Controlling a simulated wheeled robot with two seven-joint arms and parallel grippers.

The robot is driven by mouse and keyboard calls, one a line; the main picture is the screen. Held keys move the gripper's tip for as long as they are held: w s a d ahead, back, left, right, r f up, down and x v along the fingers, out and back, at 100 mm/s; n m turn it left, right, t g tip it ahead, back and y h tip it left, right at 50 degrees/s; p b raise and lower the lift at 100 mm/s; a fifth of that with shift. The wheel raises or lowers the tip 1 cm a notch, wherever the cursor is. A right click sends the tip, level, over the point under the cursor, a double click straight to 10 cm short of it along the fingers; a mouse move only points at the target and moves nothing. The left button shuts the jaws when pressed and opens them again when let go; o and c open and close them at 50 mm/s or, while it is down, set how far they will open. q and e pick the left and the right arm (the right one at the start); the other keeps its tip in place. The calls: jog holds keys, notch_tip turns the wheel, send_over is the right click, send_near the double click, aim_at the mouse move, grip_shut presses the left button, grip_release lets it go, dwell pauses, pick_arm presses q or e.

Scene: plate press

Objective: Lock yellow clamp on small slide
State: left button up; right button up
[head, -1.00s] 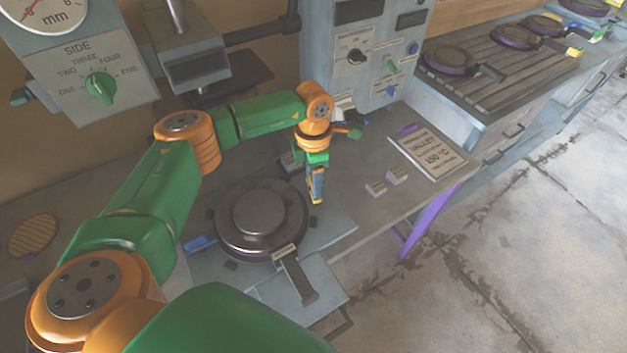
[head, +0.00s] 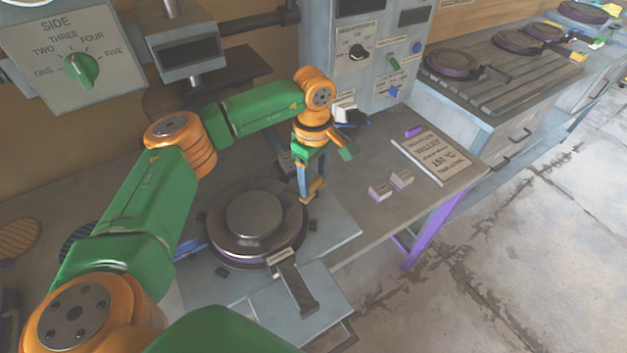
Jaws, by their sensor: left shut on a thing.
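My left gripper (head: 311,187) comes down just behind the right rim of a round dark plate mould (head: 253,213). Its blue fingers are shut on a small yellow-orange piece (head: 313,192), which looks like the yellow clamp; the fingers hide part of it. The mould has a short dark handle (head: 293,285) pointing to the front. It sits on a flat grey slide plate (head: 338,232) on the bench. I cannot tell whether the clamp touches the mould or the slide. My right gripper is not in view.
A control panel (head: 375,62) with knobs stands behind the gripper. Two small blocks (head: 390,186) and a sign (head: 437,158) lie on the bench to the right. A side dial box (head: 78,62) hangs at upper left. More moulds (head: 452,62) rest on a slatted table.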

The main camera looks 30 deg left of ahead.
pick_arm(q)
jog(key=shift+m+b, duration=0.4)
jog(key=shift+m, duration=1.8)
jog(key=o, duration=1.4)
